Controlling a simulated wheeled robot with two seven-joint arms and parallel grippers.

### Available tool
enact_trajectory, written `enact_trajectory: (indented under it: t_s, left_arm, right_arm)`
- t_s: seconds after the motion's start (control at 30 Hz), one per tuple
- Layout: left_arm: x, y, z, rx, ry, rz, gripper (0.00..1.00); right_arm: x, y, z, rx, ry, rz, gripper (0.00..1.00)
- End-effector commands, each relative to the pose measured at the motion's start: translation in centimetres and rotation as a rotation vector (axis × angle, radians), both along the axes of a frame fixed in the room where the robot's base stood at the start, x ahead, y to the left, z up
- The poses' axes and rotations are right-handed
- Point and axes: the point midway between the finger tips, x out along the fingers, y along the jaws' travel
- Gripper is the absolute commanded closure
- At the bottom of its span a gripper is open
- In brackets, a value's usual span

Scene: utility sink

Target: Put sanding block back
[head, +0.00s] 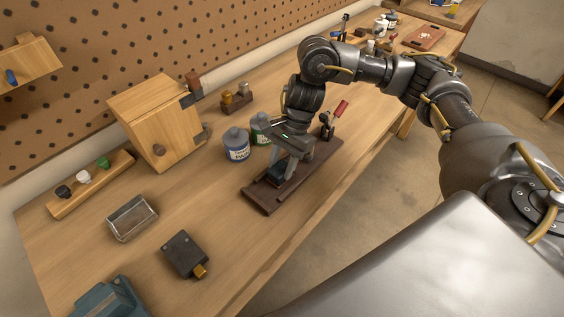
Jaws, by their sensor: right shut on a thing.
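My right gripper (281,172) reaches down over a long dark brown wooden board or holder (262,200) on the workbench. It is shut on a small dark blue-grey block (275,175), seemingly the sanding block, low at the board's surface. The fingers hide part of the block, and I cannot tell whether it touches the board. A red-handled clamp or tool (335,115) stands at the board's far end. My left gripper is not in view.
A blue-labelled jar (236,146) and a green jar (260,128) stand close left of the gripper. A wooden cabinet (158,125), a clear box (131,218), a dark block-shaped item (184,254) and a teal object (108,298) are further left. The bench front is mostly clear.

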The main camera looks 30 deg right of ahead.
Motion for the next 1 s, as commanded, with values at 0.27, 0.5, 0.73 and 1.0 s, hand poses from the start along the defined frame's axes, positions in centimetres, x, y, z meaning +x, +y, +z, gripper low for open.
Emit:
enact_trajectory:
  t_s: [0.27, 0.5, 0.73, 1.0]
  left_arm:
    - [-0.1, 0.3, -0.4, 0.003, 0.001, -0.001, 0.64]
    - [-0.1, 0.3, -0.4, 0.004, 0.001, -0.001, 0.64]
    - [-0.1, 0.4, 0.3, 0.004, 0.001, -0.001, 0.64]
    - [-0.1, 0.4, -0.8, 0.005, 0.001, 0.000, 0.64]
  right_arm:
    - [0.0, 0.0, -0.3, 0.000, 0.000, 0.000, 0.51]
    - [0.0, 0.0, -0.3, 0.000, 0.000, 0.000, 0.41]
    - [0.0, 0.0, 0.4, 0.000, -0.001, 0.000, 0.41]
    - [0.8, -1.9, 4.7, -0.002, -0.007, -0.001, 0.41]
